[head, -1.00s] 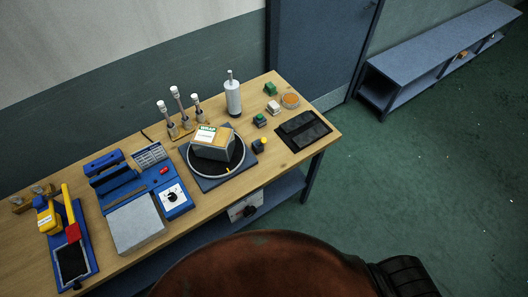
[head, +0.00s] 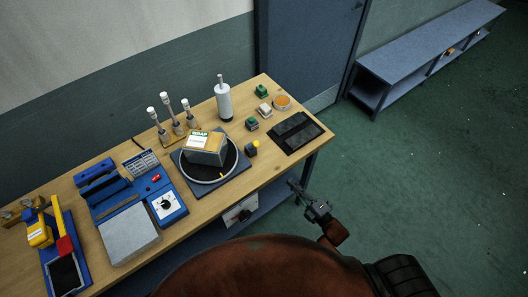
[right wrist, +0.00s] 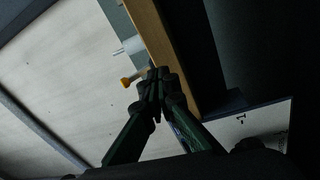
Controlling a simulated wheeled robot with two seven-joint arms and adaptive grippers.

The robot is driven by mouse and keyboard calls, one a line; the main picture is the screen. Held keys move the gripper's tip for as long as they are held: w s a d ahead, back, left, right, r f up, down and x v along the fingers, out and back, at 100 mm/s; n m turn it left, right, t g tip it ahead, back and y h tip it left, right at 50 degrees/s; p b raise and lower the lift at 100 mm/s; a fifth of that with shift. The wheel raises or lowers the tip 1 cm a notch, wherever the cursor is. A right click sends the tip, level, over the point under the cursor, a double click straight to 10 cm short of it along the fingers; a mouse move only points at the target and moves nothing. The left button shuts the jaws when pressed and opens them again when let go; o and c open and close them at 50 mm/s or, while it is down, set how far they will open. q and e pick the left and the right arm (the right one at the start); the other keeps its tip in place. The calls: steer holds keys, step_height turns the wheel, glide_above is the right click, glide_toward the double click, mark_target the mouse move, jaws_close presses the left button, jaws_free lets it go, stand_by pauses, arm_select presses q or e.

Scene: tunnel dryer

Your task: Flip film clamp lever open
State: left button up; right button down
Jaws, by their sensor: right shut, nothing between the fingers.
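A short lever with a yellow knob (head: 252,147) stands at the right edge of the turntable base (head: 232,185); it looks like the film clamp lever, though its clamp is too small to make out. A grey box with a "WRAP" label (head: 207,153) sits on the round black turntable. My right gripper (head: 296,186) is off the bench's front edge, to the right of and below the knob, apart from it. In the right wrist view its fingers (right wrist: 156,77) are together and empty, with a yellow knob (right wrist: 127,82) showing just beyond them to the left. My left gripper is not in view.
The wooden bench (head: 285,165) carries a black flat pad (head: 297,132), a white cylinder (head: 224,102), small green-topped blocks and a blue sealing machine (head: 170,205). A control box with a dark knob (head: 240,213) hangs under the front edge. Floor to the right is free.

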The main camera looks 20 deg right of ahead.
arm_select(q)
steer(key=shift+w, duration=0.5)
arm_select(e)
step_height(320, 180, up, 8)
steer(key=a+n+t+y, duration=0.1)
steer(key=a+n+y, duration=0.1)
steer(key=n, duration=0.1)
steer(key=shift+s+a+r+n+y, duration=0.25)
steer(key=shift+s+a+n+y, duration=0.05)
steer(key=shift+s+y, duration=0.1)
arm_select(q)
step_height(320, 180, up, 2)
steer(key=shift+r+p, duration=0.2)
steer(key=shift+p, duration=1)
arm_select(e)
glide_toward(253, 146)
steer(key=w+r, duration=0.2)
steer(key=w+a+r, duration=0.1)
steer(key=r, duration=0.1)
steer(key=shift+w+a, duration=0.25)
steer(key=shift+w, duration=0.15)
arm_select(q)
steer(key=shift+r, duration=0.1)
